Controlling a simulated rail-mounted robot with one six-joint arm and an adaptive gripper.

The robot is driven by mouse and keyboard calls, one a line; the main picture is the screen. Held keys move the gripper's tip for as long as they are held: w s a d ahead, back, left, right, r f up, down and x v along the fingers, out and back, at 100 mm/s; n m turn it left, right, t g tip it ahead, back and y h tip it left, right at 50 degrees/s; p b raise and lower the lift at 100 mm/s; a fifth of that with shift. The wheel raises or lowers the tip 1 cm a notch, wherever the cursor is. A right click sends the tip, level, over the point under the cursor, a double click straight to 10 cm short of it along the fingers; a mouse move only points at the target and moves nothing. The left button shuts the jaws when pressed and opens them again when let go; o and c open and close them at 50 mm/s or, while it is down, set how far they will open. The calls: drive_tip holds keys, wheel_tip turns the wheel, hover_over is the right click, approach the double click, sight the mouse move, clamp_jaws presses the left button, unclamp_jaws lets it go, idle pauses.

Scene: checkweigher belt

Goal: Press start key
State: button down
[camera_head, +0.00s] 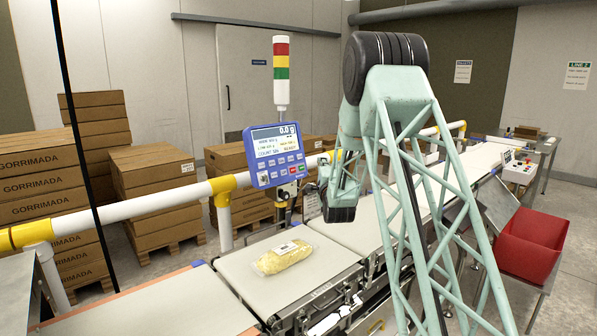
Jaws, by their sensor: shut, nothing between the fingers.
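The blue control panel (248,150) stands on a post behind the belt, its screen (275,140) lit and reading 0.0 g. Below the screen are rows of small keys, with small green and red keys (297,169) at the lower right. Their labels are too small to read, so I cannot tell which is start. My gripper (308,188) is shut and empty, close to the panel's lower right corner. It is small and partly hidden by my wrist, and I cannot tell whether it touches the panel.
A clear pack of yellow food (283,256) lies on the weighing belt (240,267). A white and yellow rail (140,208) runs behind the belt. A red bin (533,245) stands at right. Stacked cartons (155,190) and a signal tower (281,75) stand behind.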

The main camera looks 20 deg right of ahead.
sight(301, 168)
drive_tip(key=shift+w+d+f+m+t+h, duration=0.1)
drive_tip(key=shift+w+f+m, duration=0.1)
drive_tip(key=shift+f, duration=0.25)
drive_tip(key=shift+w+d+f+m+t+h, duration=0.1)
drive_tip(key=shift+d+f+m, duration=0.1)
drive_tip(key=shift+f, duration=0.3)
drive_tip(key=shift+w+d+f+m+t+h, duration=0.1)
drive_tip(key=shift+w+f+m, duration=0.1)
drive_tip(key=shift+f, duration=0.25)
drive_tip(key=shift+w+a, duration=0.1)
drive_tip(key=shift+a, duration=0.05)
drive_tip(key=w+a+f, duration=0.2)
drive_tip(key=w, duration=0.5)
drive_tip(key=shift+w+a+f, duration=0.2)
drive_tip(key=shift+w+a, duration=0.1)
